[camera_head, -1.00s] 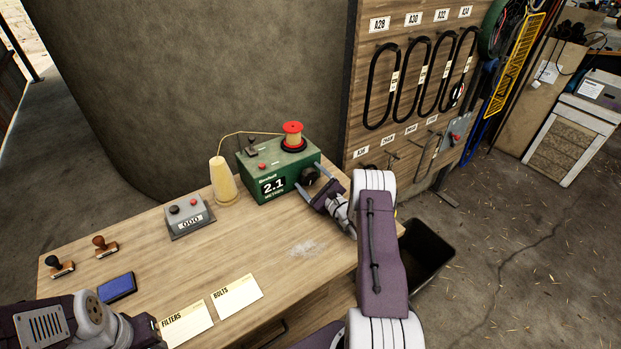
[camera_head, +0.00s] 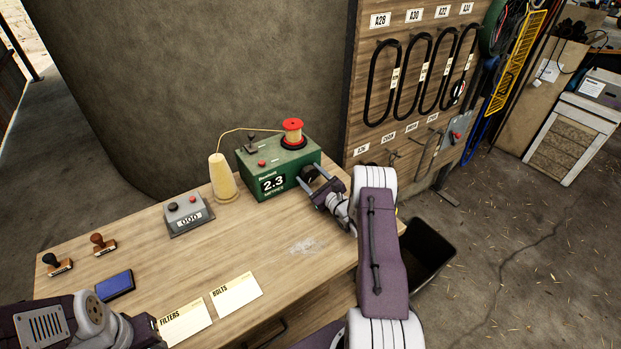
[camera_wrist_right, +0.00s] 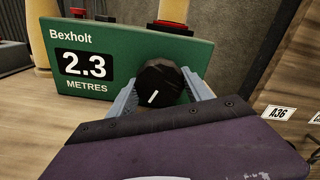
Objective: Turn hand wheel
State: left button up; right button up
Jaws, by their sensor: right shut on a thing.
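The hand wheel is a black knob with a white mark, on the front of a green Bexholt box (camera_head: 268,163). In the right wrist view the knob (camera_wrist_right: 160,84) sits between the fingers of my right gripper, and its white mark points to the lower left. My right gripper (camera_head: 308,178) is shut on the knob. The box's display (camera_wrist_right: 84,64) reads 2.3 METRES. A red spool (camera_head: 292,133) stands on the box, with thread running to a pale cone (camera_head: 222,178). My left arm shows at the lower left; its gripper (camera_head: 160,332) is only partly seen, and its jaws are unclear.
A grey counter box (camera_head: 188,215) reading 000 stands left of the cone. Two stamps, a blue pad (camera_head: 115,285) and FILTERS and BOLTS cards (camera_head: 236,294) lie on the wooden table (camera_head: 200,265). A dark bin (camera_head: 430,250) stands right of the table.

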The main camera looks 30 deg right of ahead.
pick_arm(q)
jog(key=shift+f+b, duration=0.7)
jog(key=shift+f, duration=0.2)
pick_arm(e)
jog(key=m, duration=0.3)
jog(key=shift+f+m, duration=0.1)
jog(key=shift+m, duration=0.2)
pick_arm(q)
jog(key=shift+f+b, duration=0.55)
pick_arm(e)
jog(key=m, duration=0.3)
jog(key=shift+m, duration=0.3)
pick_arm(q)
jog(key=shift+f+b, duration=0.5)
pick_arm(e)
jog(key=m, duration=0.5)
jog(key=shift+a+m, duration=0.1)
jog(key=shift+m, duration=0.6)
jog(key=o, duration=1.4)
jog(key=shift+c, duration=0.2)
pick_arm(q)
jog(key=shift+f+b, duration=0.35)
pick_arm(e)
jog(key=s, duration=0.9)
jog(key=shift+d, duration=0.4)
